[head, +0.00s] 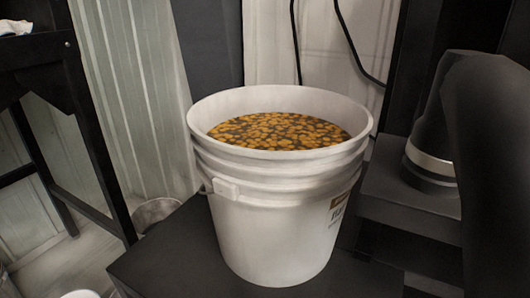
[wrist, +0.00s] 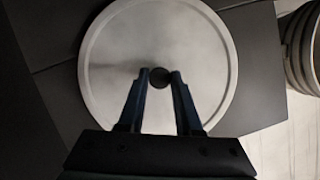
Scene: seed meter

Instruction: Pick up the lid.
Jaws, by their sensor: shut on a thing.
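The lid (wrist: 110,55) is a round, pale grey disc with a raised rim and a small dark knob (wrist: 160,77) at its middle. It fills the centre of the wrist view. My gripper (wrist: 160,74) reaches over it from below in that view, its two blue-black fingers on either side of the knob and closed on it. The lid lies over a dark flat surface; I cannot tell whether it touches that surface. Neither the lid nor my gripper shows in the head view.
A dark table frame (head: 75,110) is at left. A small pail (head: 157,212) stands behind the platform. Black cables hang behind the bucket.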

